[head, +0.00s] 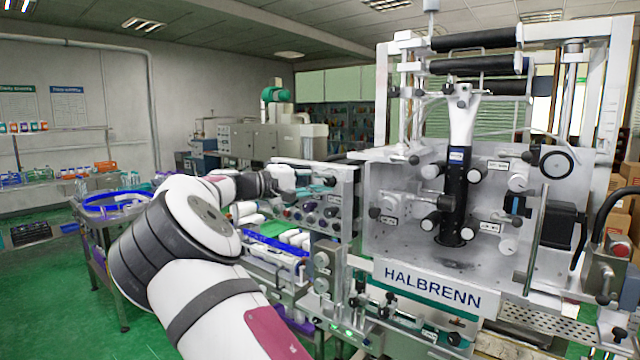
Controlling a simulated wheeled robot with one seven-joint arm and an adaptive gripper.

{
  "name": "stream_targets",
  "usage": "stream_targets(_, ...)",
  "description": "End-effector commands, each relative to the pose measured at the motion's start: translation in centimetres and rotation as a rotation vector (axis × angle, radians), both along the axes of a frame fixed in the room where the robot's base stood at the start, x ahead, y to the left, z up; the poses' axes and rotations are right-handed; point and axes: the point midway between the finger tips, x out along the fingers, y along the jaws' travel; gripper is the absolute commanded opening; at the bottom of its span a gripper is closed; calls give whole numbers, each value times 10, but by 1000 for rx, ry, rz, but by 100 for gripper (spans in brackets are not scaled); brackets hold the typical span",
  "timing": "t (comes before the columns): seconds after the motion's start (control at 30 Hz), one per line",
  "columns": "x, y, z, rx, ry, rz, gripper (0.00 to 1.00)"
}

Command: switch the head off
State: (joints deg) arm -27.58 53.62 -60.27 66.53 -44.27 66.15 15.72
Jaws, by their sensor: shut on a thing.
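The sleeve applicator, marked HALBRENN (432,288), stands at the right. Its upright head (456,185) is a black column under a white top, among several white rollers. A metal control panel (345,172) with several small knobs and buttons (310,206) is left of it. My arm reaches from the bottom centre to the panel's left part. My gripper (284,184) is at the panel front, small and dark in the picture. It is shut on a small control of the panel. The control itself is mostly hidden by the gripper, so its position cannot be read.
A conveyor with white bottles (290,238) runs below the panel, close to my arm. A round blue-rimmed table (112,203) stands at the left. Green floor (60,290) is free at the lower left.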

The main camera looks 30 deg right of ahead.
Motion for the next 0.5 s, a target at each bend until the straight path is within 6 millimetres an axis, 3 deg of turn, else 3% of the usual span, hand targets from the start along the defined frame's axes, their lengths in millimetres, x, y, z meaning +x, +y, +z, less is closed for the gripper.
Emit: stream_targets(0.5,2,1,1,-30,72,8,0)
